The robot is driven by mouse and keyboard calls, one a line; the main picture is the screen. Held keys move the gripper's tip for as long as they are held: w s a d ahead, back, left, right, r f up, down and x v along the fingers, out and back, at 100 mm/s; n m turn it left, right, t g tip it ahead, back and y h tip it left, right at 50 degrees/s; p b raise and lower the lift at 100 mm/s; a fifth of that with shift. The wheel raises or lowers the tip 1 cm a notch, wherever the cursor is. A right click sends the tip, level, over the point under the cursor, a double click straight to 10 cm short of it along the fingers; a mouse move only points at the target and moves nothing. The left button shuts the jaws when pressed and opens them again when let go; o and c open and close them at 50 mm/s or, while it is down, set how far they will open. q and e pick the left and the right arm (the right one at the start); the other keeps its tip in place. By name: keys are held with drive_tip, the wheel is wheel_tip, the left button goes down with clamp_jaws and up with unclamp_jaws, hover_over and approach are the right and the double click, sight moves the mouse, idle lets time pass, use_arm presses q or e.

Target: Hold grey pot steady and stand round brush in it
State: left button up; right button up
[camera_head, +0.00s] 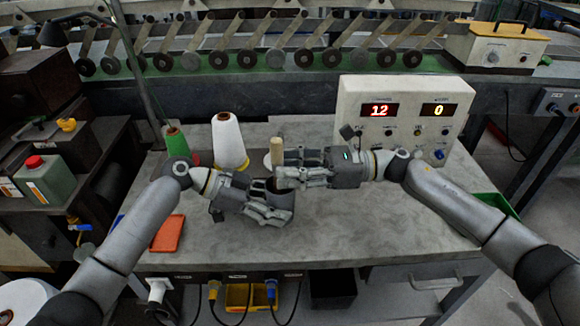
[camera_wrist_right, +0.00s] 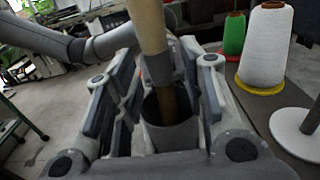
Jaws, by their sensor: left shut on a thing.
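The grey pot (camera_wrist_right: 176,137) stands upright in the right wrist view, its dark mouth facing up. In the head view it is mostly hidden by my grippers. My left gripper (camera_head: 277,213) is shut on the pot, low over the table. The round brush (camera_wrist_right: 148,24) has a pale wooden handle, a grey collar and a brown lower end, which is inside the pot's mouth. Its handle top also shows in the head view (camera_head: 277,151), nearly upright. My right gripper (camera_head: 283,172) is around the brush, its fingers apart with gaps beside the handle.
A white thread cone (camera_head: 228,142) and a green one (camera_head: 177,143) stand behind, left of the grippers. An orange pad (camera_head: 168,233) lies at the left front. The table's right front is clear.

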drive_tip(key=shift+o, duration=0.6)
drive_tip(key=d, duration=1.2)
use_arm(q)
drive_tip(key=o, duration=0.9)
drive_tip(key=shift+c, duration=0.2)
